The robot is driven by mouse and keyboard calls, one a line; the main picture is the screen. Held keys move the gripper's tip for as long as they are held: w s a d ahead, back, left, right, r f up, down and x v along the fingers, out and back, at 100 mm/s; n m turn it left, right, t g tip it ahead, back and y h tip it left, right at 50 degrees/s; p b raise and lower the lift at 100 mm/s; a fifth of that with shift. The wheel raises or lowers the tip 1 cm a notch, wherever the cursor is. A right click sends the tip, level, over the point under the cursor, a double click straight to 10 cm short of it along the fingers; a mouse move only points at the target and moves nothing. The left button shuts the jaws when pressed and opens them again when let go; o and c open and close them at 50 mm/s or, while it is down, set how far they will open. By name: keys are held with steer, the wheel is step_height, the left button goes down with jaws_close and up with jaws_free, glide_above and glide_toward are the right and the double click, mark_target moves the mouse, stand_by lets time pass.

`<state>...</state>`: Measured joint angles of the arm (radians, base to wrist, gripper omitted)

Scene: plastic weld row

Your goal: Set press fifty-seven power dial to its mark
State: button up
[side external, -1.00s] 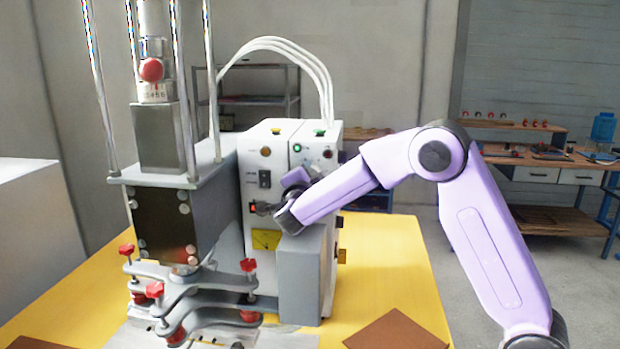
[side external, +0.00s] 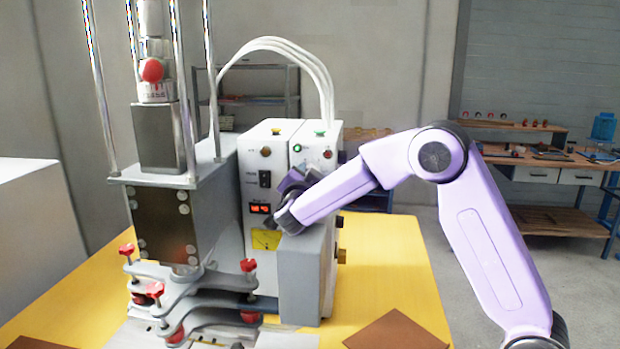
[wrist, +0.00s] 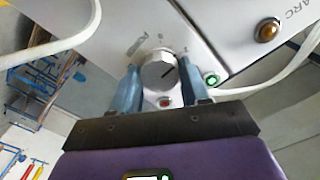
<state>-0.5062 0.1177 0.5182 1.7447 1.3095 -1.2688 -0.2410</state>
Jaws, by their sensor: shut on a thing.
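The power dial (wrist: 157,72) is a round silver knob with a dark pointer line, on a pale machine panel in the wrist view. The pointer slants toward the upper right of the picture. Faint printed marks lie around the dial, too small to read. My gripper (wrist: 160,80) has one blue-grey finger on each side of the dial and is shut on it. In the side view, my gripper (side external: 286,206) is at the front of the white press cabinet (side external: 282,135), and the arm hides the dial there.
A green-lit button (wrist: 211,79), a red light (wrist: 165,102) and an amber light (wrist: 267,32) are near the dial. A red-lit display (side external: 260,209) is left of my gripper. The press head (side external: 160,220) and red-knobbed clamps stand further left. White cables (side external: 290,50) arch above the cabinet.

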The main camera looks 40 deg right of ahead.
steer(key=o, duration=1)
steer(key=shift+o, duration=0.2)
steer(key=v, duration=1.7)
steer(key=shift+s+a+r, duration=0.1)
steer(key=shift+s+a, duration=0.1)
